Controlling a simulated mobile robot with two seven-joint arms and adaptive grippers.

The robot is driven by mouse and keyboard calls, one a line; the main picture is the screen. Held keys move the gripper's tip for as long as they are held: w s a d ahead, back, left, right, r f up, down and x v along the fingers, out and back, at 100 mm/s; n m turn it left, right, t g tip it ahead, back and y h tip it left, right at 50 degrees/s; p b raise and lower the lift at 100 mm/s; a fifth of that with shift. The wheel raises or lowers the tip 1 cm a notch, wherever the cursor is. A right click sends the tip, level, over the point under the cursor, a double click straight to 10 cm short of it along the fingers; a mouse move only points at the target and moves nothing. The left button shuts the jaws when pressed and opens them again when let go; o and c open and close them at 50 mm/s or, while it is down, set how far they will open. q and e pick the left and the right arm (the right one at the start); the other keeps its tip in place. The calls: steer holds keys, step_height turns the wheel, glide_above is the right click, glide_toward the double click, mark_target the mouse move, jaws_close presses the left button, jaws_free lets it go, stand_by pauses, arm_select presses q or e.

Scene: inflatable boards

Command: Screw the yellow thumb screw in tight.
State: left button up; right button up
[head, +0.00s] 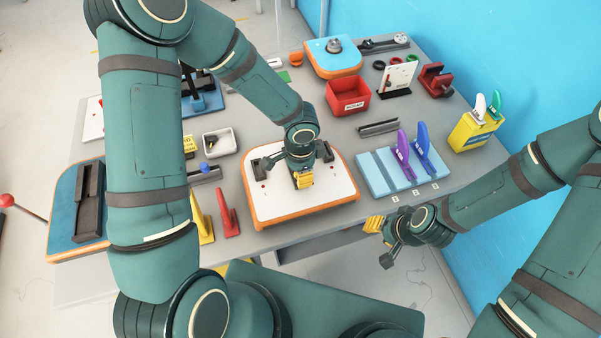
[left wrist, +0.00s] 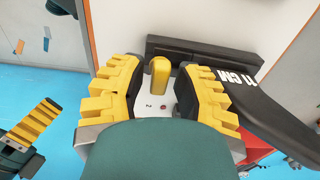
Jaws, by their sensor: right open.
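The yellow thumb screw (left wrist: 159,76) stands between the two fingers of my left gripper (left wrist: 157,97) in the left wrist view. A gap shows on either side of it, so the fingers look open and not touching it. In the head view, my left gripper (head: 302,179) is over the white board with an orange rim (head: 271,205), and it hides the screw there. My right gripper (head: 380,238) is open and empty off the table's front edge. Its yellow finger also shows at the lower left of the left wrist view (left wrist: 36,120).
A dark bar (left wrist: 215,50) lies on the board behind the screw, and a black part marked "11 CM" (left wrist: 262,108) is at the right.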

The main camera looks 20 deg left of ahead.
arm_select(q)
steer(key=shift+f, duration=0.2)
jaws_close()
stand_by(0.5)
steer(key=shift+m+p, duration=0.3)
steer(key=shift+m, duration=1.4)
